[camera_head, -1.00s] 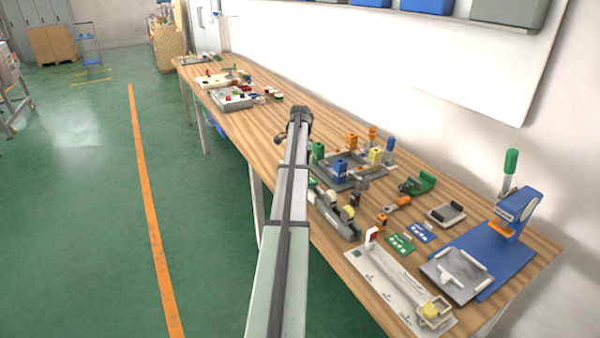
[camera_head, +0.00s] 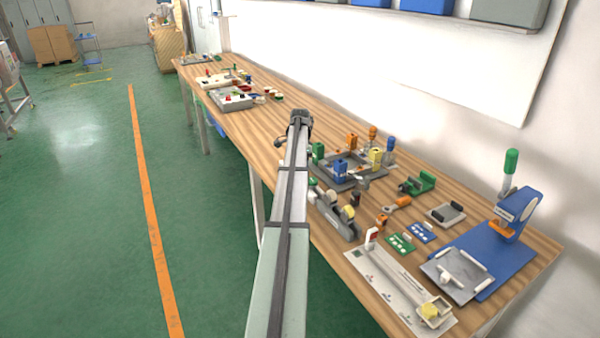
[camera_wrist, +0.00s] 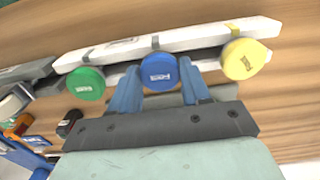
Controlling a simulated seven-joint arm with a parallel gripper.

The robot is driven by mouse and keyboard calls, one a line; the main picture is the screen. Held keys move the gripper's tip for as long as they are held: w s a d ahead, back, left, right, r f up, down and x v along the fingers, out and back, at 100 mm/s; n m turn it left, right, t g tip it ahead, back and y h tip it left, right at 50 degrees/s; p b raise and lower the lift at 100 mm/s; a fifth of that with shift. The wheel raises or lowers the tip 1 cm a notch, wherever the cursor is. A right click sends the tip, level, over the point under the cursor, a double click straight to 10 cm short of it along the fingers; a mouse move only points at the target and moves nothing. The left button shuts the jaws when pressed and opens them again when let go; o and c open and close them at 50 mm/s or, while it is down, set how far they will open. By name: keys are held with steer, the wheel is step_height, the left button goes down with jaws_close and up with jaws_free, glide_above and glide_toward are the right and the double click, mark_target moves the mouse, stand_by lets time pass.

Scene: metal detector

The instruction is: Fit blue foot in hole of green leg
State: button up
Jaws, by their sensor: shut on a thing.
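The blue foot (camera_wrist: 158,72) is a round blue disc with white print in the wrist view. My gripper (camera_wrist: 160,78) has its two blue fingers shut on it, one at each side. The foot sits at the middle of a pale rack bar (camera_wrist: 170,41), between a green disc (camera_wrist: 86,83) and a yellow disc (camera_wrist: 243,59). I cannot tell whether it is clear of the rack. In the head view my gripper (camera_head: 299,118) is over the table, and the arm hides what it holds. I cannot make out the green leg or its hole with certainty.
The wooden table (camera_head: 262,125) holds a grey fixture (camera_head: 335,181) with coloured blocks right of my gripper. A tape dispenser (camera_head: 335,217) stands nearer me. A light panel (camera_head: 383,290) and blue press (camera_head: 510,212) are at the near right.

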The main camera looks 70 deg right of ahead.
steer(key=shift+r, duration=0.2)
steer(key=shift+r, duration=2.05)
steer(key=shift+s, duration=0.1)
steer(key=shift+s+d+r, duration=0.15)
steer(key=shift+s, duration=0.15)
steer(key=s+d+r, duration=0.2)
steer(key=d+r, duration=0.3)
steer(key=d, duration=0.2)
steer(key=s+d+r, duration=0.1)
steer(key=d+r, duration=0.4)
steer(key=d, duration=0.3)
steer(key=shift+a+f, duration=0.1)
steer(key=shift+f, duration=2.5)
steer(key=shift+f, duration=1.05)
steer(key=shift+m, duration=1.4)
